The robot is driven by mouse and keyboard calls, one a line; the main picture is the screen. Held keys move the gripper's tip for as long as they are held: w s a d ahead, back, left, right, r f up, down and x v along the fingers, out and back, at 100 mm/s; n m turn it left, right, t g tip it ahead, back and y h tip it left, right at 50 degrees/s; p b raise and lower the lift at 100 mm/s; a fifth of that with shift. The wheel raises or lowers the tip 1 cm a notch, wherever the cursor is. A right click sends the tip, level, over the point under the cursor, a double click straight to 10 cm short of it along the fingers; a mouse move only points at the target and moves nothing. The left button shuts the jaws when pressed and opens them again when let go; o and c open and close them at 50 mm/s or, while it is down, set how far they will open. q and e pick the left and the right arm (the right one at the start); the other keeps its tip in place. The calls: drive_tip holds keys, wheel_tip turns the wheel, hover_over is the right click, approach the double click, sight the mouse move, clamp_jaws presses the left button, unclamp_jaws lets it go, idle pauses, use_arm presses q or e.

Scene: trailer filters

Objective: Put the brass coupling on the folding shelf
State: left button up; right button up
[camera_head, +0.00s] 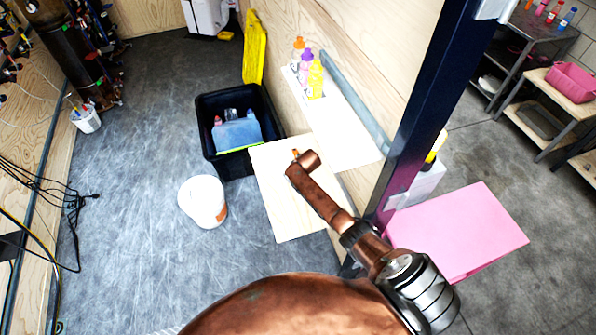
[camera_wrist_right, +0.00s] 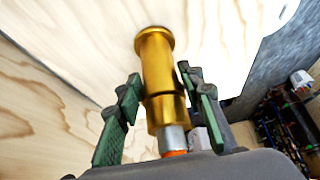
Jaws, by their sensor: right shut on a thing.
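The brass coupling (camera_wrist_right: 160,62) is a gold-coloured stepped cylinder with a wider flange at its far end. In the right wrist view it sits between the two green fingers of my right gripper (camera_wrist_right: 161,78), which is shut on it. The flange end points at a pale wooden surface; I cannot tell whether it touches. A light wooden board (camera_head: 269,198) beside the wall in the head view looks like the folding shelf. My right arm reaches over this board; its gripper is hidden there behind the arm. My left gripper is not in view.
A white ledge (camera_head: 345,135) on the wall holds several bottles (camera_head: 315,80). A black crate (camera_head: 208,135) and a white bucket (camera_head: 203,204) stand left of the board. A dark upright post (camera_head: 425,100) and a pink panel (camera_head: 460,230) are at right.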

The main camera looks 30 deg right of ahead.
drive_tip(key=o, duration=1.3)
drive_tip(key=shift+f, duration=0.1)
drive_tip(key=shift+o, duration=0.2)
drive_tip(key=d+p+v, duration=0.1)
drive_tip(key=v, duration=0.6)
drive_tip(key=shift+s+a+r, duration=0.15)
drive_tip(key=shift+a+r, duration=0.2)
drive_tip(key=shift+a, duration=0.2)
